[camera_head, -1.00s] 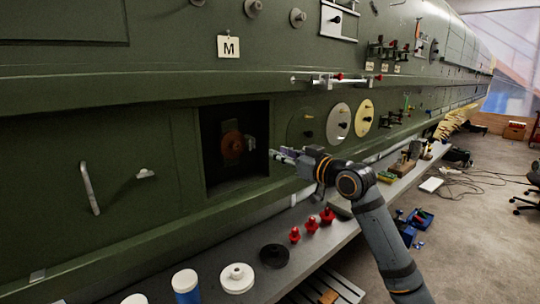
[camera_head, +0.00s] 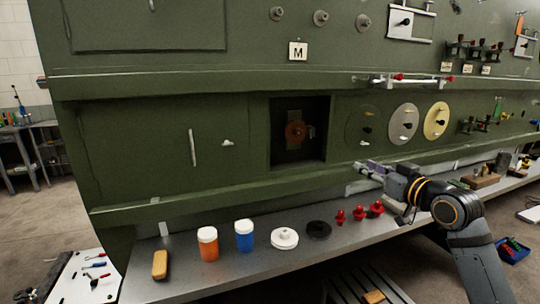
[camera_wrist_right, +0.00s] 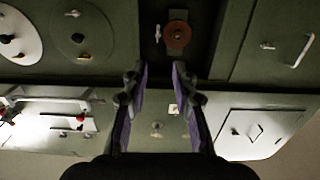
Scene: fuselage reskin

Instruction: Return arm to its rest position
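My right arm reaches in from the lower right in the head view. Its gripper (camera_head: 366,169) is just right of and below the square opening (camera_head: 319,153) in the green fuselage side. In the right wrist view, the two purple-padded fingers of the gripper (camera_wrist_right: 160,68) are spread apart with nothing between them. The opening holds a round reddish-brown part (camera_head: 296,131), also seen beyond the fingertips in the wrist view (camera_wrist_right: 177,35). My left gripper is not in view.
A grey shelf (camera_head: 190,278) runs below the fuselage. It bears an orange jar (camera_head: 208,245), a blue jar (camera_head: 244,236), a white disc (camera_head: 284,239), a black disc (camera_head: 318,230) and red knobs (camera_head: 358,213). Round discs (camera_head: 403,124) are on the fuselage right of the opening.

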